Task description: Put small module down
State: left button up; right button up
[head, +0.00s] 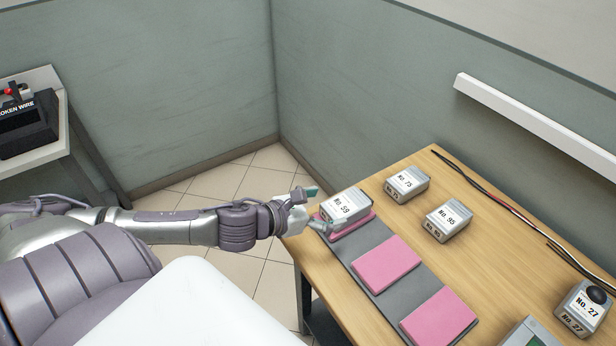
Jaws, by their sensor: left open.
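A small grey module labelled No. 59 (346,203) sits on the far pink pad (352,226) of a dark grey mat (366,242) on the wooden table. My left gripper (315,208) is open at the module's left side, with one finger beyond its far left corner and the other near its front left corner. Whether the fingers touch the module I cannot tell. Modules No. 75 (407,184) and No. 95 (448,221) stand on bare wood to the right. My right gripper is not in view.
Two more pink pads (386,264) (438,318) on the mat are empty. Module No. 27 (585,307) with a black knob stands at the right, near a partly cut-off device (530,333). Cables (490,202) run along the wall side. A side table (40,150) holds a black box (28,122).

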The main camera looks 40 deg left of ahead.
pick_arm(q)
jog(key=shift+p+v, duration=0.35)
jog(key=shift+v, duration=2.25)
